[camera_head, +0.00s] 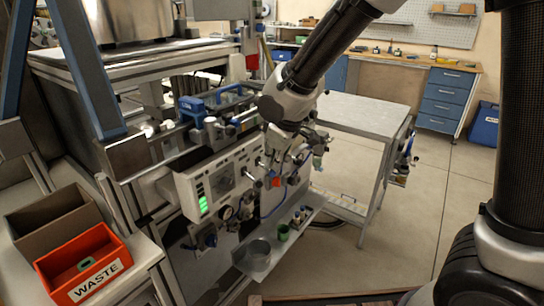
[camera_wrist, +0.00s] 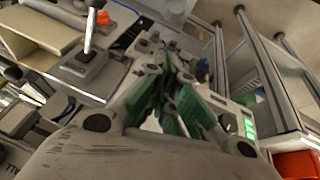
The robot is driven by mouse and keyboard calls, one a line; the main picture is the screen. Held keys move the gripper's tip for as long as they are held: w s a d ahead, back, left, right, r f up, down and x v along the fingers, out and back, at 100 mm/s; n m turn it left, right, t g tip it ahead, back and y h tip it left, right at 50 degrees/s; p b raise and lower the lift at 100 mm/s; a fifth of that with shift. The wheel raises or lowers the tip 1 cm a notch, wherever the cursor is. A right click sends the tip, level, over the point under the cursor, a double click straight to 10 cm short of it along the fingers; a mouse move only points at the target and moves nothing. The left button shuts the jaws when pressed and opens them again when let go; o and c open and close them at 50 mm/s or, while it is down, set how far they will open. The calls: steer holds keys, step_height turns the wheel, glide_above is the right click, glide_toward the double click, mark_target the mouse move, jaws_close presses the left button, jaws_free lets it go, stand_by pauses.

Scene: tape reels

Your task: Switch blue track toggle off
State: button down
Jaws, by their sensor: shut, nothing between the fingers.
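A light control panel (camera_head: 222,180) with a lit green indicator (camera_head: 203,205) is on the front of the machine at the centre-left. Small silver toggles (camera_head: 250,178) stand out at its right end; I cannot tell which one is the blue track toggle or how it is set. My gripper (camera_head: 272,168) is shut and empty, pointing down by this right end. In the wrist view my gripper (camera_wrist: 168,66) shows green finger pads, with the panel's green indicator (camera_wrist: 248,128) to its right. A metal lever (camera_wrist: 90,28) stands on a plate at upper left. Contact cannot be told.
An orange-red part (camera_head: 276,182) is close to my gripper. An orange waste bin (camera_head: 100,281) stands at lower left. A metal table (camera_head: 355,113) is behind; open floor lies right.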

steer(key=shift+r, duration=0.1)
steer(key=shift+r, duration=0.7)
